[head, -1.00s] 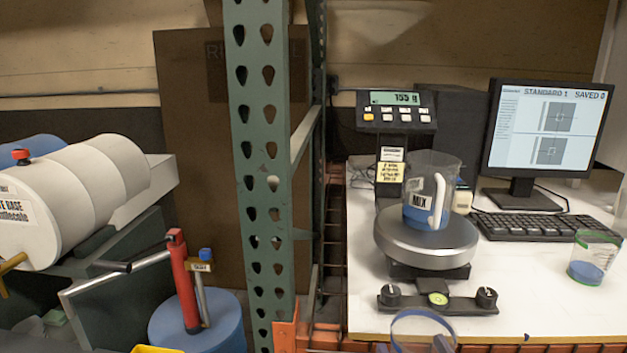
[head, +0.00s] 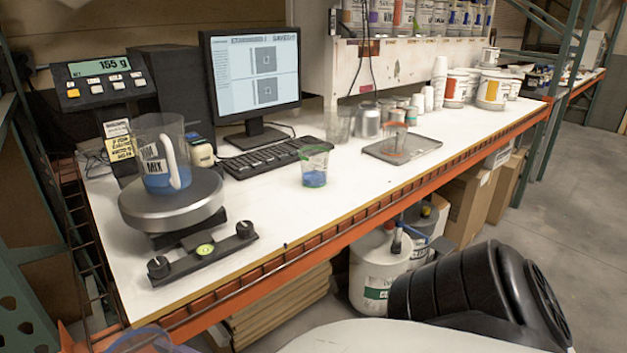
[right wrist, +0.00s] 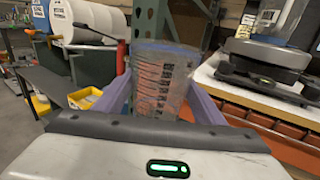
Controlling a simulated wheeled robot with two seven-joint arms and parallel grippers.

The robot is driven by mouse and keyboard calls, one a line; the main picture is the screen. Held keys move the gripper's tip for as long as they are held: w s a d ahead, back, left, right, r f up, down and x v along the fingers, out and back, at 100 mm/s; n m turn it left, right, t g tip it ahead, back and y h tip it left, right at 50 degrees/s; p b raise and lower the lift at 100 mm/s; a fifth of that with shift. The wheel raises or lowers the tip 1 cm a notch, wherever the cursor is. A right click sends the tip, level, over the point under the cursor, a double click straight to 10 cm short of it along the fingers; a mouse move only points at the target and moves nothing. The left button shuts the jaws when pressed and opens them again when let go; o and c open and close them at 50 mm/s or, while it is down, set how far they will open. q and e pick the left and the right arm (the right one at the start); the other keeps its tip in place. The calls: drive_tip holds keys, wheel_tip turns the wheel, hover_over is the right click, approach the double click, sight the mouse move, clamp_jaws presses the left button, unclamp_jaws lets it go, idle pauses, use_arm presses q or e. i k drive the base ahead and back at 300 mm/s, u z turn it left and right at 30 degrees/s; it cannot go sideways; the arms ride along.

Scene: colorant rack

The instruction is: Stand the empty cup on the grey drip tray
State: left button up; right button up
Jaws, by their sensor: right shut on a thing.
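My right gripper (right wrist: 160,100), with purple fingers, is shut on a clear empty-looking cup (right wrist: 160,75) with printed markings, held upright in the right wrist view. In the head view only the cup's bluish rim (head: 143,338) shows at the bottom left edge, in front of the bench. The grey drip tray (head: 424,148) lies on the white bench, right of the keyboard. A clear cup with an orange tint (head: 393,142) stands on it. My left gripper is not in view.
A mixing jug (head: 160,160) with blue liquid stands on the round scale (head: 172,205). A small cup with blue content (head: 315,168) stands in front of the keyboard (head: 270,157).

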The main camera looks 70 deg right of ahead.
sight(414, 143)
drive_tip(key=u, duration=1.9)
drive_tip(key=k, duration=2.95)
drive_tip(key=z, duration=2.45)
drive_tip(key=i, duration=0.45)
drive_tip(key=u, duration=0.05)
